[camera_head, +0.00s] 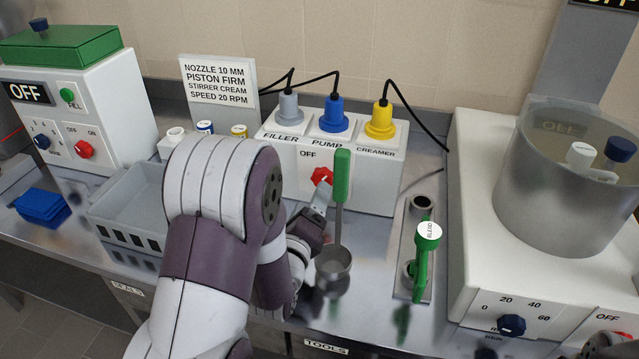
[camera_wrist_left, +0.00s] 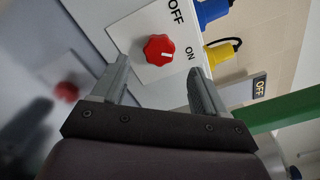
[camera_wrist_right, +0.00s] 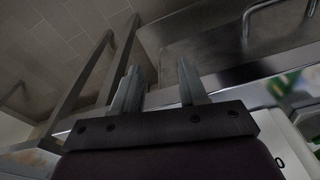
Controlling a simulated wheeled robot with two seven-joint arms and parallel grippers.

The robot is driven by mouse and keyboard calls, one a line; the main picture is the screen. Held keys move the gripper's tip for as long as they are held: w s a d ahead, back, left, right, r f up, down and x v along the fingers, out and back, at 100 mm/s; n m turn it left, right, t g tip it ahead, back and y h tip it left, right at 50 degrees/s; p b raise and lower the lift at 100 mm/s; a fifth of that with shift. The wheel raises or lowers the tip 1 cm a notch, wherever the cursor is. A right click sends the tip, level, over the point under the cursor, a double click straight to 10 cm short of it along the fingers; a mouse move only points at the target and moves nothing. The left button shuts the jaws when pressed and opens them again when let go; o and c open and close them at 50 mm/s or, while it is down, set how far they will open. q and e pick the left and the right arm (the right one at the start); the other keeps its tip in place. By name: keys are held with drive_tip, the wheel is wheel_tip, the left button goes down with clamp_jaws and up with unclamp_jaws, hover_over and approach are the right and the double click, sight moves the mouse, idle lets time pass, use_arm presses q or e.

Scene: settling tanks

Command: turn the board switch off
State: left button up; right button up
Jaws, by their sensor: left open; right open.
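The board switch is a red knob (camera_head: 322,175) on the front of the white socket board (camera_head: 378,185). In the left wrist view the red knob (camera_wrist_left: 158,50) has a white mark pointing towards ON, with OFF above. My left gripper (camera_head: 318,200) is open in front of the board. In the left wrist view the knob lies just beyond and between the fingertips of my left gripper (camera_wrist_left: 157,70), not clasped. My right gripper (camera_wrist_right: 158,68) is open and empty, away from the board, facing metal surfaces.
A green-handled ladle (camera_head: 341,178) stands close right of my left gripper. Grey, blue and yellow plugs (camera_head: 380,120) sit on the board's top. A grey crate (camera_head: 130,205) is left of my arm.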

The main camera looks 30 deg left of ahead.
sight(323, 178)
use_arm(q)
drive_tip(key=x, duration=0.6)
drive_tip(key=shift+w, duration=0.2)
drive_tip(key=c, duration=1.1)
drive_tip(key=shift+o, duration=0.2)
drive_tip(key=shift+f, duration=0.1)
